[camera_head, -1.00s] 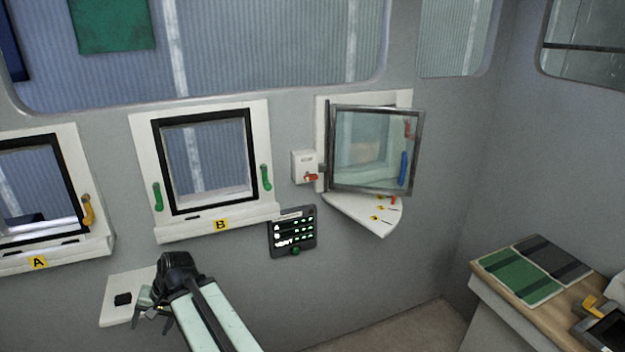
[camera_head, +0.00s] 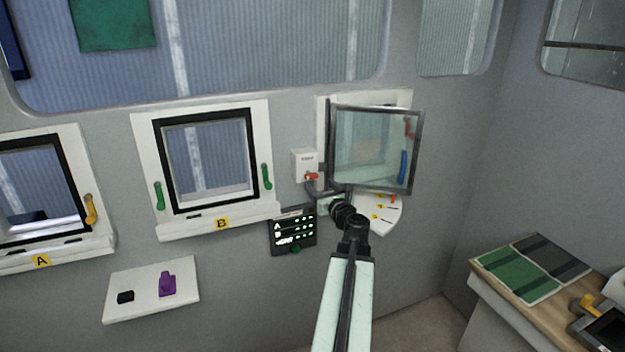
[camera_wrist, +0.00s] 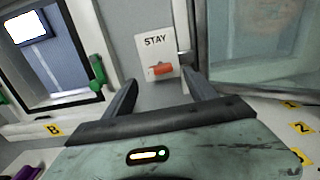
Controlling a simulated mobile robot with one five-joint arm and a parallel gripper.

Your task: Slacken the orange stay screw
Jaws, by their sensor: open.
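The orange stay screw (camera_head: 311,176) sits low on a white box (camera_head: 304,159) on the wall, between window B and the opened window. In the wrist view the screw (camera_wrist: 161,70) lies flat across the plate marked STAY (camera_wrist: 153,40). My gripper (camera_wrist: 162,88) is open, its two dark fingers pointing toward the plate on either side of the screw's line. They appear short of the screw, with nothing between them. In the head view my gripper (camera_head: 318,192) is just below the box, partly hidden by my wrist.
The opened glass window (camera_head: 372,148) juts out right of the box, above a numbered quadrant shelf (camera_head: 380,216). Window B's green handle (camera_head: 266,176) is to the left. A dark panel (camera_head: 292,232) is below. A purple object (camera_head: 167,284) stands on a white shelf (camera_head: 190,303).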

